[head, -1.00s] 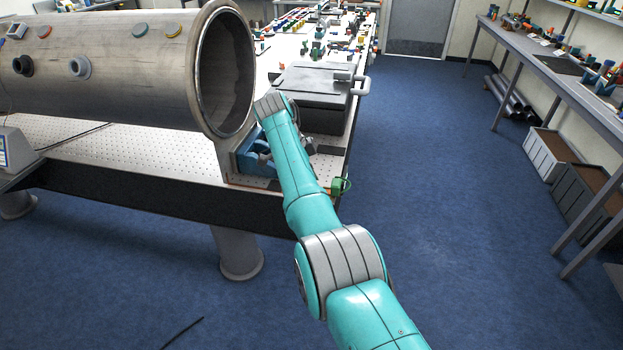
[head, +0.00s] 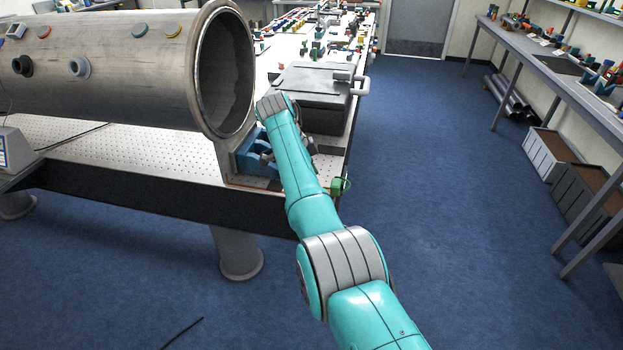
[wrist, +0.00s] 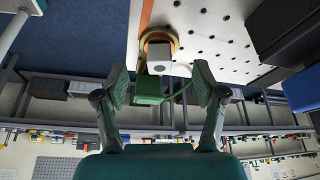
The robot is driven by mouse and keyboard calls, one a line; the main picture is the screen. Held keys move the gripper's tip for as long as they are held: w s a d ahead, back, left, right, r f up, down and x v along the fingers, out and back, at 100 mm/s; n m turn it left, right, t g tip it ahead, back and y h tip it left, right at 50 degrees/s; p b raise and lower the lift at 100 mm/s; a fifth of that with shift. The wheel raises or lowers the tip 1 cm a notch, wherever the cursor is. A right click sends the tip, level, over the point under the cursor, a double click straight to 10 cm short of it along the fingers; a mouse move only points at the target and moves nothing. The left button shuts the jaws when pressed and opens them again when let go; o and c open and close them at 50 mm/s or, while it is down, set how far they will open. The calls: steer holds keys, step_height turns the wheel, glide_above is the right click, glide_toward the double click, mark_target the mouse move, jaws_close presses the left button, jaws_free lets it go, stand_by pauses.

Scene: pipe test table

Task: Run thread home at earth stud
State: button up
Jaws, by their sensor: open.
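In the wrist view, the earth stud fitting shows at the table's edge: a pale grey blocky head (wrist: 159,56) in front of a round brass-coloured base (wrist: 160,37). A green block (wrist: 148,88) with a curved green wire (wrist: 181,92) sits against it. My gripper (wrist: 160,83) is open, one finger on each side of the green block and the head in the picture. I see no finger touching them. Thread engagement is hidden. In the head view, a green piece (head: 341,186) shows at the table's near right corner; my arm hides most of the gripper there.
A large metal pipe (head: 120,70) lies on the perforated table (head: 130,155), with a blue support (head: 248,155) near its open end. A dark grey case (head: 312,90) stands behind my arm.

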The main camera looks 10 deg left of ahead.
steer(key=n, duration=0.2)
steer(key=n+t, duration=0.1)
steer(key=n, duration=0.1)
steer(key=shift+n+t+y, duration=0.3)
steer(key=shift+n+y, duration=0.1)
steer(key=shift+n+t, duration=0.3)
steer(key=shift+n, duration=0.5)
steer(key=n+y, duration=0.1)
steer(key=n, duration=0.1)
steer(key=shift+d+n+t, duration=0.15)
steer(key=shift+n+t, duration=0.15)
steer(key=shift+n, duration=0.1)
steer(key=n+y, duration=0.1)
steer(key=n, duration=0.2)
steer(key=shift+y, duration=0.3)
steer(key=shift+n+t, duration=0.3)
